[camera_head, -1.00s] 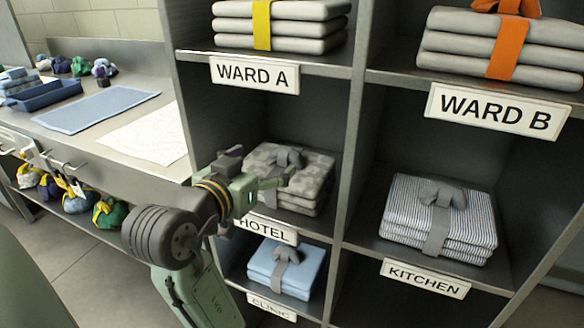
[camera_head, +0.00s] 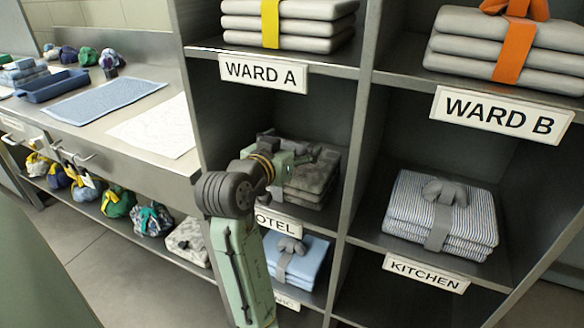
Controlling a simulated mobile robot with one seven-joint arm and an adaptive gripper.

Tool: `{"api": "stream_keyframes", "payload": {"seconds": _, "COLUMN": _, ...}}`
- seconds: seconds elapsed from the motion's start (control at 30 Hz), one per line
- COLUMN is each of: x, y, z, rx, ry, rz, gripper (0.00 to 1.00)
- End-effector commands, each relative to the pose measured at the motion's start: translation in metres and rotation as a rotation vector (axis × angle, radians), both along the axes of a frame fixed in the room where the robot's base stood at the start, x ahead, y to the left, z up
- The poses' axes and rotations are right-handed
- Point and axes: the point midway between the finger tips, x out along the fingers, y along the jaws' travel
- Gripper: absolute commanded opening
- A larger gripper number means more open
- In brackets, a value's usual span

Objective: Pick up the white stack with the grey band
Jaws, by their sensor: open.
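In the HOTEL compartment lies a folded stack in mottled grey and white (camera_head: 322,185); its grey band with a knot, clear earlier, is now mostly hidden behind my gripper. My gripper (camera_head: 312,155) is open at the mouth of this compartment, in front of and over the stack's left part. I cannot tell whether the fingers touch the stack or band. No plain white stack shows. A blue-and-white striped stack (camera_head: 470,217) with a grey knotted band sits above the KITCHEN label. A light blue stack (camera_head: 306,264) with a grey band sits below HOTEL.
Shelf dividers (camera_head: 360,140) stand close on both sides of the compartment. Grey stacks with a yellow band (camera_head: 272,22) and an orange band (camera_head: 512,52) lie above. At left, a counter holds a blue tray (camera_head: 55,86) and mats; several bundles lie beneath.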

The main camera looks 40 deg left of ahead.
Motion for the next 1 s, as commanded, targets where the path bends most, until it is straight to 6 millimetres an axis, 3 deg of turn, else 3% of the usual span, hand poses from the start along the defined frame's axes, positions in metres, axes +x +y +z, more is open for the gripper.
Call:
{"api": "stream_keyframes", "payload": {"seconds": 0.17, "x": -0.0003, "y": 0.0000, "z": -0.0001, "rx": 0.000, "ry": 0.000, "rz": 0.000, "gripper": 0.76}}
{"api": "stream_keyframes", "payload": {"seconds": 1.0, "x": -0.0006, "y": 0.0000, "z": 0.0001, "rx": 0.000, "ry": -0.001, "rz": 0.000, "gripper": 0.20}}
